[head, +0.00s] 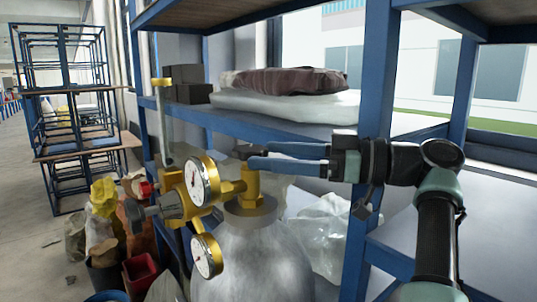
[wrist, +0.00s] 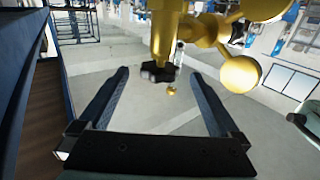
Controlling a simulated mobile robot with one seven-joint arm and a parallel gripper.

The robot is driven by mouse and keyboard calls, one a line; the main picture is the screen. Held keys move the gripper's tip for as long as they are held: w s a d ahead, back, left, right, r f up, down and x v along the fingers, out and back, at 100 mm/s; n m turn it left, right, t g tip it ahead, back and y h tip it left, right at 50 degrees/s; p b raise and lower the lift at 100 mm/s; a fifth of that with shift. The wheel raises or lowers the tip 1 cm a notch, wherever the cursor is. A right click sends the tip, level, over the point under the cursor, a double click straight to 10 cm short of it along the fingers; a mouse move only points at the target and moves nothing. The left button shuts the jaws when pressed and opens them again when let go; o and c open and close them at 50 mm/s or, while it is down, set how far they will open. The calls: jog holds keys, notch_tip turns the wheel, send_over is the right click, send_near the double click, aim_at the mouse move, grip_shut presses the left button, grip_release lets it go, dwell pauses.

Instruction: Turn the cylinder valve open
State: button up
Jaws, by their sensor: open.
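The grey gas cylinder (head: 250,262) stands upright in front of the shelf in the head view. On its top is a brass valve (head: 250,184) with a small black knob (head: 246,151) above it. A brass regulator with two round gauges (head: 203,182) juts out to the left. My gripper (head: 257,156) comes in level from the right, its fingertips close to the knob. In the wrist view, the black knob (wrist: 158,72) shows between the tips of my open gripper (wrist: 160,75), with a gap on each side. I cannot tell whether the tips reach past it.
A blue-framed shelf (head: 374,100) stands behind and right of the cylinder, its post near my arm. White and brown sacks (head: 285,82) lie on it. Bins and bags (head: 110,240) crowd the floor at left. Clear plastic (head: 325,235) lies behind the cylinder.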

jog(key=shift+d, duration=0.1)
jog(key=m+t+h+p, duration=0.4)
jog(key=t, duration=0.2)
send_near(237, 147)
jog(key=p+x, duration=0.2)
jog(key=x, duration=0.1)
jog(key=p+x, duration=0.2)
jog(key=x, duration=0.2)
jog(key=p+x, duration=0.2)
jog(key=x, duration=0.1)
jog(key=shift+w+d+f, duration=0.1)
jog(key=shift+w+f, duration=0.1)
jog(key=shift+w, duration=0.3)
jog(key=shift+w+a+f, duration=0.15)
jog(key=shift+w+a, duration=0.1)
jog(key=shift+a, duration=0.05)
